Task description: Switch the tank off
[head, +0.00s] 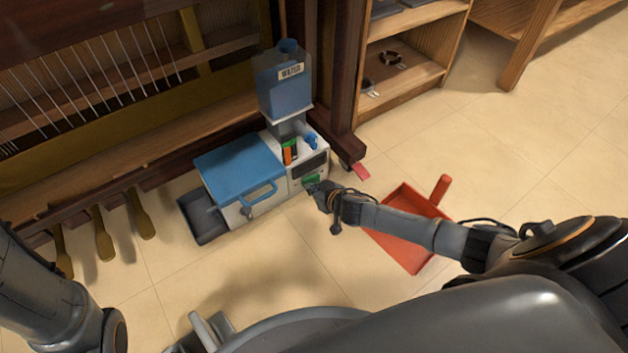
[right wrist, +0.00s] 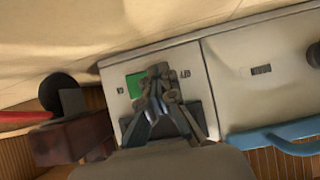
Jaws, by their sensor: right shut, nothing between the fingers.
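The tank unit is a white box with a blue lid (head: 238,165), standing on the floor against the wooden piano frame. A blue tank (head: 285,92) with a label sits on top of it. A green switch (head: 311,180) is on the white front, and it also shows in the right wrist view (right wrist: 134,86), between small printed marks. My right gripper (head: 320,190) is shut and empty right in front of the switch. In the right wrist view its fingertips (right wrist: 160,72) cover part of the green; contact cannot be told. My left gripper is out of view.
A blue handle (head: 258,193) sticks out left of the switch. A red dustpan (head: 408,230) lies on the floor under my right forearm. A wooden shelf (head: 405,75) stands at the back. Several brass pedals (head: 103,240) are at the left. The floor at the right is clear.

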